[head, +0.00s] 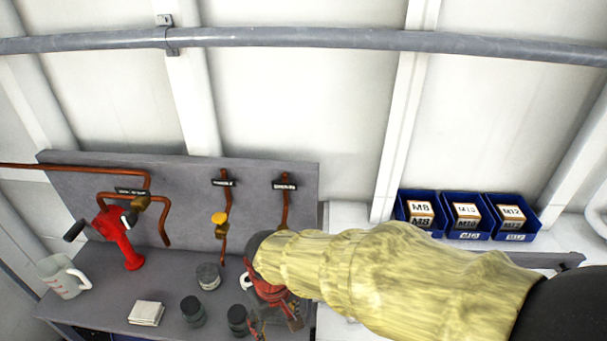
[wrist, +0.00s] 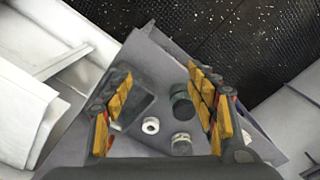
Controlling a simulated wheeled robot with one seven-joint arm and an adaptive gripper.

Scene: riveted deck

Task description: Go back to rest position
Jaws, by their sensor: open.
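My gripper (wrist: 160,115) is open in the wrist view, its orange-padded fingers apart with nothing held between them. In the head view my arm, in a yellow sleeve, reaches in from the lower right, and my gripper (head: 277,296) is over the right end of the grey workbench (head: 165,312).
On the bench stand a red hand pump (head: 121,240), a measuring jug (head: 62,277), a white pad (head: 146,313) and several jars (head: 192,311). Copper pipes and a yellow-knobbed valve (head: 220,219) project from the back panel. Blue labelled bins (head: 467,217) hang at the right. A pipe (head: 300,38) crosses the wall above.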

